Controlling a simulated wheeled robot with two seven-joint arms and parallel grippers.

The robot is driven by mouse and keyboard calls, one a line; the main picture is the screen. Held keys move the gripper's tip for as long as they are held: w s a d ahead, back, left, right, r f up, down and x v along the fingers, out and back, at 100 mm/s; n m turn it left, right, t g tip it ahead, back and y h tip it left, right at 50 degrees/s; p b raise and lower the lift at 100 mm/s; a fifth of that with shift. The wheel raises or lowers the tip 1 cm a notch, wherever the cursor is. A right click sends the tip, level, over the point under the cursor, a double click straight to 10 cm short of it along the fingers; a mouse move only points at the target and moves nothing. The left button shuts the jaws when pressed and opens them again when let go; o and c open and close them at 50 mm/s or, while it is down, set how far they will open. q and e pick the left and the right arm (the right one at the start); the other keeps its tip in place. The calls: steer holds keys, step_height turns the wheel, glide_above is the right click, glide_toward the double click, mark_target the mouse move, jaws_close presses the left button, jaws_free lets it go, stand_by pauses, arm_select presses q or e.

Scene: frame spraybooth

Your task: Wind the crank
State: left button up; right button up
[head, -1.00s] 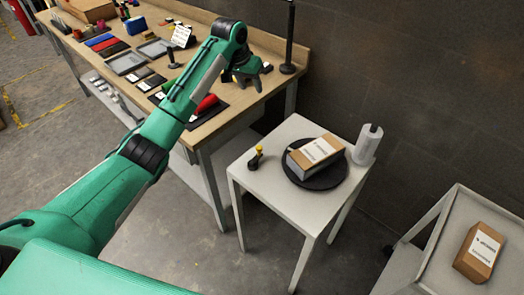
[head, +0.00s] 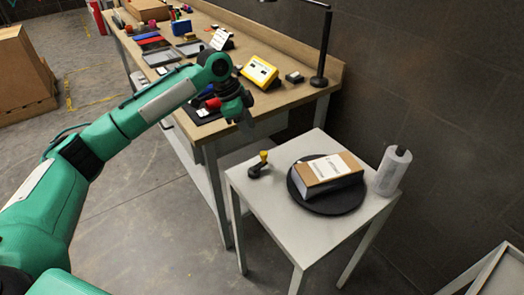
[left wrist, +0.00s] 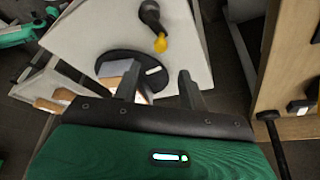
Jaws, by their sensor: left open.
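The crank (head: 256,170) is a small dark arm with a yellow knob, mounted at the left side of the white table (head: 262,208). It also shows in the left wrist view (left wrist: 150,14), its yellow knob pointing toward my gripper. A black round turntable (head: 329,203) carries a brown and white box (head: 330,172). My left gripper (head: 246,122) hangs above and behind the crank, beside the workbench edge, apart from the crank. In the left wrist view its two fingers (left wrist: 158,82) are spread with nothing held. My right gripper is not in view.
A white roll on a dark holder (head: 392,172) stands at the table's right corner. The wooden workbench (head: 292,92) behind holds a yellow device (head: 260,71), a lamp stand (head: 322,60) and several tools. A cart edge (head: 490,272) shows at lower right.

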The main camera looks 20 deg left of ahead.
mark_target(263, 153)
arm_select(q)
steer(key=x, duration=0.9)
steer(key=shift+d+f, duration=0.2)
steer(key=shift+f, duration=0.1)
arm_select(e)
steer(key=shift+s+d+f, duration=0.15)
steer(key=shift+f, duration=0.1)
arm_select(q)
steer(key=shift+c, duration=0.4)
jaws_close()
steer(key=shift+p, duration=0.3)
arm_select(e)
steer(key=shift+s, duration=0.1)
